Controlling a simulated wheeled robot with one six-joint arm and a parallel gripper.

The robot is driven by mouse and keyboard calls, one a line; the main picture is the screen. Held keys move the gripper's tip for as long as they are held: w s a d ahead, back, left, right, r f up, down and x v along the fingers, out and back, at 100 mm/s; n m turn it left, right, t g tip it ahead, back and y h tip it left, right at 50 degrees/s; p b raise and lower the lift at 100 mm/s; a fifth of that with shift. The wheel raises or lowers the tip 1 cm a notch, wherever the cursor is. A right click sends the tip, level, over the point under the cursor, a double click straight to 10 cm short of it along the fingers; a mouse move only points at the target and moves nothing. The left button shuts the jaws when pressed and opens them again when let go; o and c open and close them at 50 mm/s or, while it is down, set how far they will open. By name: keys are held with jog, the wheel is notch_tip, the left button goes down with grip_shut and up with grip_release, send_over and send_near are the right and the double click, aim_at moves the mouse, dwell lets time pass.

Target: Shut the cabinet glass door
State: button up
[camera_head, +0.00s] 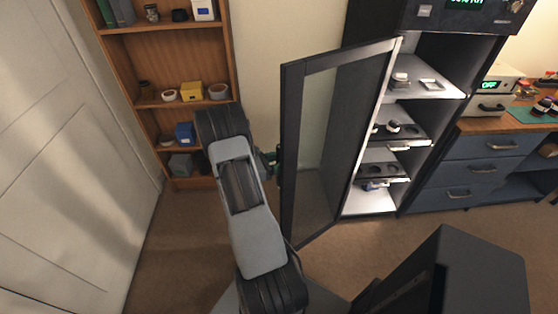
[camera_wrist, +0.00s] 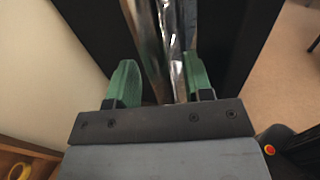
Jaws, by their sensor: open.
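The cabinet glass door (camera_head: 294,160) stands wide open, swung out to the left of the cabinet (camera_head: 345,120), with a dark frame around a clear pane. My gripper (camera_head: 272,160) is at the door's free left edge, partly hidden by my arm. In the wrist view, my gripper (camera_wrist: 161,82) has its two green fingers apart, on either side of a shiny upright metal strip on the dark door (camera_wrist: 225,40). The strip looks like a handle. I cannot tell whether either finger touches it.
Inside the cabinet, shelves (camera_head: 425,88) hold small parts and trays. A wooden bookcase (camera_head: 180,60) stands behind my arm. A blue drawer unit (camera_head: 470,170) is right of the cabinet. Carpet (camera_head: 370,255) is clear in front of the cabinet.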

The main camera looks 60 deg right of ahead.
jog(key=shift+s+d, duration=0.2)
jog(key=shift+d, duration=0.1)
grip_shut()
dwell(0.4)
